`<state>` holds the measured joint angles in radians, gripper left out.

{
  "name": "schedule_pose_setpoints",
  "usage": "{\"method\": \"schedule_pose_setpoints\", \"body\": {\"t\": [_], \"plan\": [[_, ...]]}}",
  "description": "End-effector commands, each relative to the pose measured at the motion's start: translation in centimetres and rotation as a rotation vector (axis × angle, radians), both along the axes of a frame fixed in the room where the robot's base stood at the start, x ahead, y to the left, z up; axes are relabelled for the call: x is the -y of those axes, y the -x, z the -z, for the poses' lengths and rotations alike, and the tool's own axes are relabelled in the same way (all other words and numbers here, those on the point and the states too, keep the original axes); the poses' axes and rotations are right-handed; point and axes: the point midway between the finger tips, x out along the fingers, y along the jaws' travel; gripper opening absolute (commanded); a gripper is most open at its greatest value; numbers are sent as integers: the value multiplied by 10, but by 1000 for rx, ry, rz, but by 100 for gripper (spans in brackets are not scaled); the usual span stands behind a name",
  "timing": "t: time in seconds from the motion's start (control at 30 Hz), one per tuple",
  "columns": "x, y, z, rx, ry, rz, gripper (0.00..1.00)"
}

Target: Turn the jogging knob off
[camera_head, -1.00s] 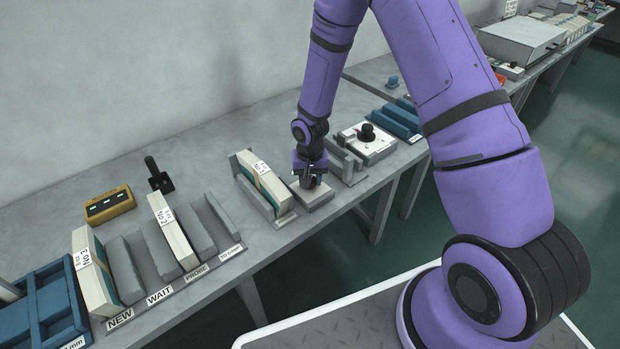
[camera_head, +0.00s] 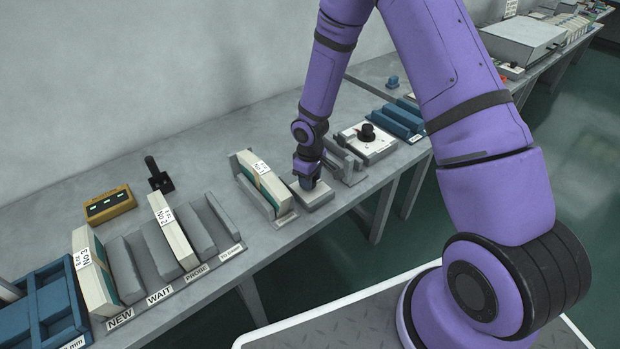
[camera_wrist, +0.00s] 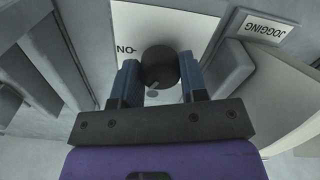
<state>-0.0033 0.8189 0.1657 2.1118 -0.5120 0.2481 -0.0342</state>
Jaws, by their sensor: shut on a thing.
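The jogging knob (camera_wrist: 159,64) is a round black knob on a white plate (camera_wrist: 135,22) in the wrist view. Upside-down lettering reading ON is beside it, and a JOGGING label (camera_wrist: 265,27) is at the upper right. My gripper (camera_wrist: 159,72) has one blue-grey finger on each side of the knob and is shut on it. In the head view my gripper (camera_head: 307,181) is low over a small grey box (camera_head: 318,200), and it hides the knob there.
A holder with the No 1 block (camera_head: 258,178) stands close on the left. Grey upright plates (camera_head: 345,163) and a white box with another black knob (camera_head: 378,150) stand on the right. The No 2 block (camera_head: 172,230) is farther left.

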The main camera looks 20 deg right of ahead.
Motion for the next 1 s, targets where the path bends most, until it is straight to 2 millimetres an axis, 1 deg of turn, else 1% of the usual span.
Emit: {"method": "schedule_pose_setpoints", "body": {"t": [0.2,0.5,0.7,1.0], "plan": [[0,0,0,-1,0,-186,16],[1,0,0,-2,1,-372,16],[1,0,0,-1,1,-438,16],[1,0,0,-1,1,-466,16]]}}
